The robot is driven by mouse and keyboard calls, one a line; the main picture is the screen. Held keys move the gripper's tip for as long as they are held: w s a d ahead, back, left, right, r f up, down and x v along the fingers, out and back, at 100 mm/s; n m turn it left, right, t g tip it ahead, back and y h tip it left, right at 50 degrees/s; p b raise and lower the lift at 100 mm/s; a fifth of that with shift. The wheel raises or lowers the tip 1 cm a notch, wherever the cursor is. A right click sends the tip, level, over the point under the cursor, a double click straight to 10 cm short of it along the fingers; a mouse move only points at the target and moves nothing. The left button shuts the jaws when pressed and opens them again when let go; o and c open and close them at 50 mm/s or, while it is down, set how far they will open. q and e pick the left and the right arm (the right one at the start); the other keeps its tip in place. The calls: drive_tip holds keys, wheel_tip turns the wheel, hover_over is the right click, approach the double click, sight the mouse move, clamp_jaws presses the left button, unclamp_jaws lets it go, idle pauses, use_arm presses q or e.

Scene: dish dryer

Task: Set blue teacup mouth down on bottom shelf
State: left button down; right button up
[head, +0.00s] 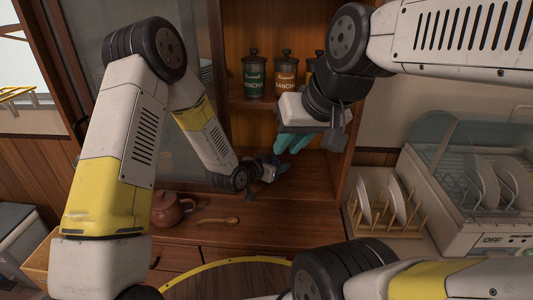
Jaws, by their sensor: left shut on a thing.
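My left gripper (270,175) reaches into the lower part of the wooden cabinet. It is shut on a small dark bluish thing, which I take for the blue teacup (283,168). The cup is small here and partly hidden, so its tilt and whether it touches the shelf cannot be told. The bottom shelf (318,168) is the bare brown board around and behind it.
Dark canisters (254,74) stand on the shelf above. A brown teapot (170,209) and wooden spoon (218,221) lie on the counter at left. At right are a wooden rack (385,230) with plates and a dish dryer (470,185). A glass door (140,110) stands left.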

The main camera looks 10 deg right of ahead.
use_arm(q)
drive_tip(key=shift+f, duration=0.45)
idle(0.4)
drive_tip(key=shift+c, duration=2.3)
unclamp_jaws()
